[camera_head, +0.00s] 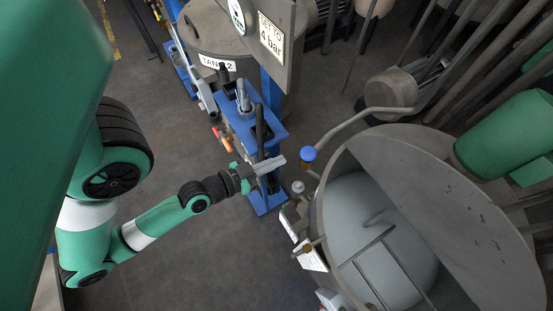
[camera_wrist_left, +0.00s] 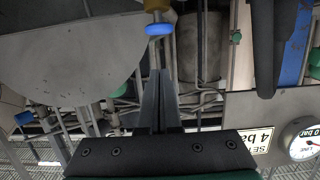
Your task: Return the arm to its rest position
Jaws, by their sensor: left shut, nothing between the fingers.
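My left arm, green with black joints, comes in from the left in the head view. Its gripper (camera_head: 280,161) is shut and empty, in front of the blue stand (camera_head: 243,128) and left of the blue-capped valve (camera_head: 308,154). In the left wrist view the two fingers (camera_wrist_left: 159,76) lie together with nothing between them. The blue valve cap (camera_wrist_left: 159,29) shows just beyond the fingertips, apart from them as far as I can tell. My right gripper is not in view.
A large open vessel (camera_head: 452,205) stands at the right. A tank (camera_head: 213,32) and a sign reading "SET TO 4 bar" (camera_head: 271,40) are at the top. Pipes (camera_head: 488,65) crowd the upper right. The grey floor (camera_head: 215,262) below my arm is clear.

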